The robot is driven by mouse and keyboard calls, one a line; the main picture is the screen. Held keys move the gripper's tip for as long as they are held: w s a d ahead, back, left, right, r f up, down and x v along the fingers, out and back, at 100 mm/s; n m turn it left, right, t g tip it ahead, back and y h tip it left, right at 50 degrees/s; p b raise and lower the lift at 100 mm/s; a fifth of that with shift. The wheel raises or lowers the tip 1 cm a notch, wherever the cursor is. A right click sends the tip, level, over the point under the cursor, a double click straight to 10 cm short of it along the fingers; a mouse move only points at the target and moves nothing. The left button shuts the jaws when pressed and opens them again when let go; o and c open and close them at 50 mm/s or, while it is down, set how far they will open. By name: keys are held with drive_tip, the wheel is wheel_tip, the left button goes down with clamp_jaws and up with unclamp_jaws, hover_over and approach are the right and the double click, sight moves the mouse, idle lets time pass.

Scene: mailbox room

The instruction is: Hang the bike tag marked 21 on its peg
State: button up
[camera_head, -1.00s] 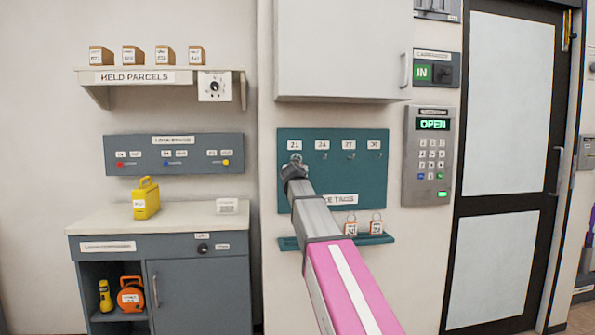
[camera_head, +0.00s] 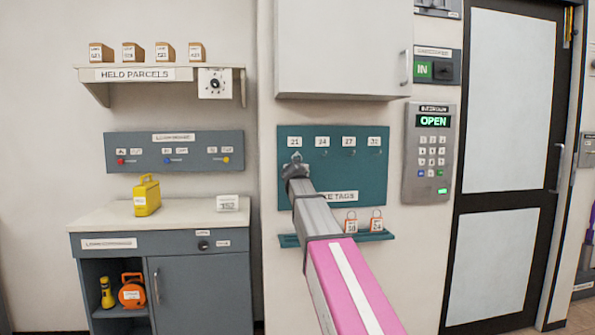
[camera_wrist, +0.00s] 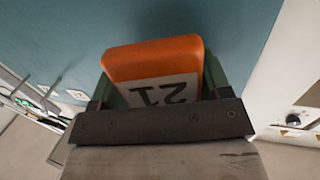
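The teal bike tag board (camera_head: 360,180) hangs on the wall with a row of pegs under labels 21, 24, 27 and 30. My gripper (camera_head: 296,160) is at the peg below the 21 label (camera_head: 294,142) and covers most of that spot. In the wrist view the orange tag marked 21 (camera_wrist: 158,75) sits between the fingers of my gripper (camera_wrist: 158,95), its number upside down, close to the teal board. A thin loop shows just above my gripper in the head view. Whether it is around the peg I cannot tell.
Two more orange tags (camera_head: 351,224) stand on the small ledge (camera_head: 376,236) below the board. A white cabinet (camera_head: 340,50) juts out above the board. A keypad (camera_head: 429,155) reading OPEN is to the right, beside the door (camera_head: 502,160).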

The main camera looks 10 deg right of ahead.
drive_tip(key=shift+w+a, duration=0.3)
drive_tip(key=shift+a, duration=0.05)
drive_tip(key=shift+c, duration=0.2)
drive_tip(key=shift+o, duration=0.4)
drive_tip(key=shift+s+a, duration=0.2)
drive_tip(key=shift+s, duration=0.4)
drive_tip(key=d+v, duration=0.1)
drive_tip(key=v, duration=0.9)
drive_tip(key=s+d+f+g, duration=0.1)
drive_tip(key=s+f+g, duration=0.2)
drive_tip(key=f, duration=0.9)
drive_tip(key=s+d+f+n+g+y, duration=0.1)
drive_tip(key=s+f+g, duration=0.2)
drive_tip(key=f, duration=0.9)
drive_tip(key=s+d+f+g, duration=0.1)
drive_tip(key=s+f+g, duration=0.2)
drive_tip(key=f, duration=0.8)
drive_tip(key=s+a+f+n+g+y, duration=0.1)
drive_tip(key=s+f+g, duration=0.6)
drive_tip(key=s+f, duration=1.3)
wheel_tip(320, 180, down, 3)
drive_tip(key=n+y, duration=0.1)
drive_tip(key=y, duration=0.1)
drive_tip(key=shift+g+y, duration=0.3)
drive_tip(key=shift+g, duration=0.1)
